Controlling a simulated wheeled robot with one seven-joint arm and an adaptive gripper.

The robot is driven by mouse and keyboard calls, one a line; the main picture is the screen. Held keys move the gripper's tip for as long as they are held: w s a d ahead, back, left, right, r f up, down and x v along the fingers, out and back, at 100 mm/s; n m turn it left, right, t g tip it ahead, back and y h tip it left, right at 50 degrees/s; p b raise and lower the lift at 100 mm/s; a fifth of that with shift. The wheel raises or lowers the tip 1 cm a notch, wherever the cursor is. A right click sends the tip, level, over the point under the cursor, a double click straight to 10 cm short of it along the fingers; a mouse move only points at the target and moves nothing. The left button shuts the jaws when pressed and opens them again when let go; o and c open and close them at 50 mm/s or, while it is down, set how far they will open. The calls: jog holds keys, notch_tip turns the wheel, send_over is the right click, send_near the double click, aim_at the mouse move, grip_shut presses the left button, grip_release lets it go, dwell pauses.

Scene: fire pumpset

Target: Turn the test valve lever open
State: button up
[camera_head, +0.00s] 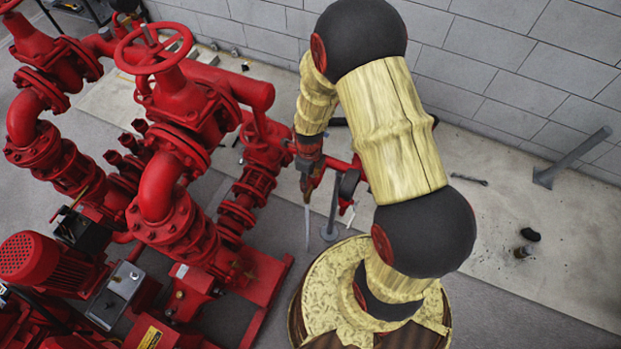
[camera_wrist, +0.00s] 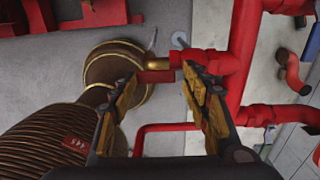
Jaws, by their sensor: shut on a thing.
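The test valve's red lever (camera_wrist: 156,76) shows in the wrist view between my fingertips, beside a brass valve part (camera_wrist: 155,62) on the red pipework. In the head view my gripper (camera_head: 309,186) points down beside the thin red pipe, right of the pump set. There the lever is hidden or too small to make out. A thin pale streak (camera_head: 307,228), like a stream of water, runs down below my gripper.
Large red pumps, pipes and a handwheel (camera_head: 155,48) fill the left. A grey post base (camera_head: 328,232) stands near the gripper.

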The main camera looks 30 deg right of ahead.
aim_at(309, 182)
dwell(0.4)
jog(key=o, duration=1.7)
notch_tip(309, 182, up, 12)
